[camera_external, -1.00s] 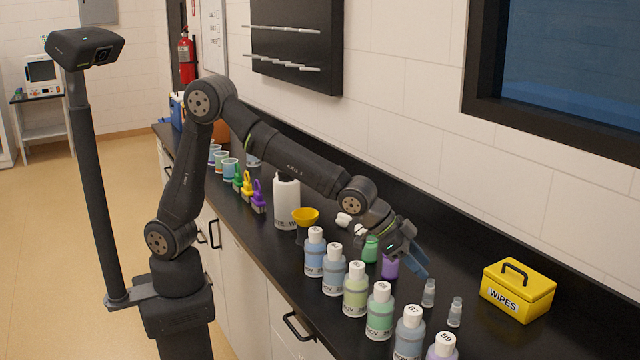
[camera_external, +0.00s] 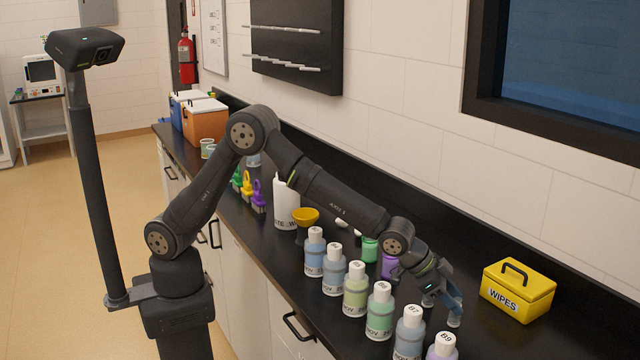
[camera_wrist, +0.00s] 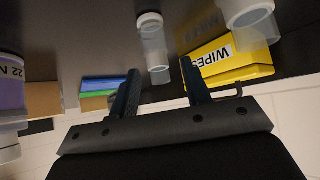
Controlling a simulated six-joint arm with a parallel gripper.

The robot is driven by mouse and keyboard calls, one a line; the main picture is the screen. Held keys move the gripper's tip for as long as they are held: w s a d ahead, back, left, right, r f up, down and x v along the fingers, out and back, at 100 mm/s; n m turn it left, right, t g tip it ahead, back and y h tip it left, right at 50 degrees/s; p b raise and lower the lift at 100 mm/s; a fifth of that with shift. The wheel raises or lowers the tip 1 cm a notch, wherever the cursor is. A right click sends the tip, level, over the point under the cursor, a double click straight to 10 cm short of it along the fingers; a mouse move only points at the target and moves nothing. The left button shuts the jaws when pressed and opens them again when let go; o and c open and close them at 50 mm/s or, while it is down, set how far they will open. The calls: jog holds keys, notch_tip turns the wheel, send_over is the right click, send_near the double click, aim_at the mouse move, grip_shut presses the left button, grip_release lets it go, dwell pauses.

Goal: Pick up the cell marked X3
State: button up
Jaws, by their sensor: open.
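Two small clear cells with pale caps show in the wrist view. One cell (camera_wrist: 155,52) lines up with the gap between my fingers; the other cell (camera_wrist: 249,24) is to the right, outside them. No X3 mark is readable on either. My gripper (camera_wrist: 160,82) is open, with a finger on each side of the gap. I cannot tell whether the first cell is between the fingers or just beyond them. In the external view my gripper (camera_external: 453,304) is low over the counter and largely hides the cells; part of one cell (camera_external: 454,320) shows below the fingertips.
A yellow WIPES box (camera_external: 517,290) stands to the right of my gripper. A row of capped bottles (camera_external: 380,311) stands to its left and front, with a purple bottle (camera_external: 390,266) close behind. The dark counter between gripper and box is clear.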

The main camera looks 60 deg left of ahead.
jog(key=shift+x, duration=0.8)
grip_shut()
